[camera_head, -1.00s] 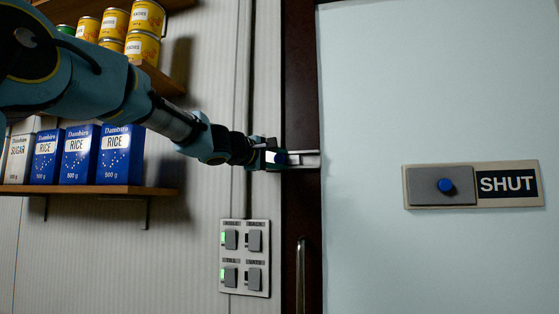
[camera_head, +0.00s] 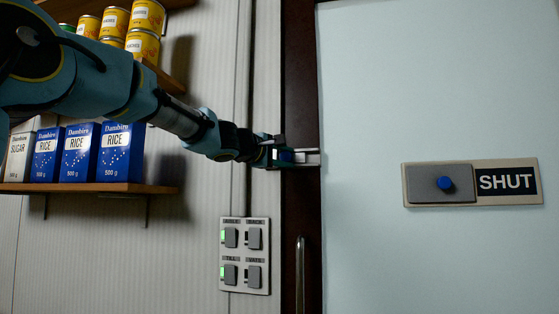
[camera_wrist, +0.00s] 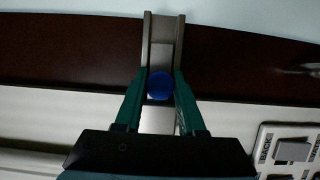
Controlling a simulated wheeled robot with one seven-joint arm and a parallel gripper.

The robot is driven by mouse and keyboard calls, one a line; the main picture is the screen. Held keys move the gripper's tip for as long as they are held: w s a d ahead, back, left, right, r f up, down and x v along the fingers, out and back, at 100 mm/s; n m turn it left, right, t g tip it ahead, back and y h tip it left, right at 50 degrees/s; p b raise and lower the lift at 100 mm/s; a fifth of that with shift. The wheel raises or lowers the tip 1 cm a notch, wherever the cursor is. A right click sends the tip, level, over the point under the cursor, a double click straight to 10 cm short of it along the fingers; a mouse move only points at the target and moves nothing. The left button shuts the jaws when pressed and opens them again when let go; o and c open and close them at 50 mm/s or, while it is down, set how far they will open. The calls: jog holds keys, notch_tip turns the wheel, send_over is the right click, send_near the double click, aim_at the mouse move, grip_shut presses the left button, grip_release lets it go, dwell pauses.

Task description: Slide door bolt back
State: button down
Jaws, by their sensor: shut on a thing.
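The door bolt is a pale metal track (camera_head: 308,158) on the dark door frame, reaching towards the edge of the pale door (camera_head: 400,90). In the wrist view the track (camera_wrist: 163,32) runs up and down across the dark frame. A round blue knob (camera_wrist: 159,87) sits on it, between my fingers. My gripper (camera_head: 290,156) is at the left part of the bolt and hides the knob in the head view. In the wrist view my gripper (camera_wrist: 160,76) is shut on the knob, one green finger on each side.
A switch panel (camera_head: 245,283) is on the wall below my arm. It also shows in the wrist view (camera_wrist: 262,145). A door handle (camera_head: 300,275) is below the bolt. Shelves with rice boxes (camera_head: 122,150) and yellow tins (camera_head: 143,46) are at left. The SHUT sign (camera_head: 507,183) is on the door.

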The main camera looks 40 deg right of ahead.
jog(key=shift+s+d+f+b, duration=0.15)
jog(key=shift+s+d, duration=0.15)
jog(key=shift+s, duration=0.15)
jog(key=shift+s+d+f+b, duration=0.15)
jog(key=shift+s+d, duration=0.1)
jog(key=shift+s, duration=0.2)
jog(key=shift+s+d+r, duration=0.15)
jog(key=shift+s+r, duration=0.05)
jog(key=shift+s, duration=0.05)
jog(key=c, duration=0.5)
grip_release()
jog(key=a+b, duration=0.1)
jog(key=a, duration=0.2)
jog(key=s+a+b, duration=0.1)
jog(key=a+b, duration=0.1)
jog(key=a, duration=0.2)
jog(key=s+a+b, duration=0.1)
jog(key=a, duration=0.2)
jog(key=shift+a, duration=0.35)
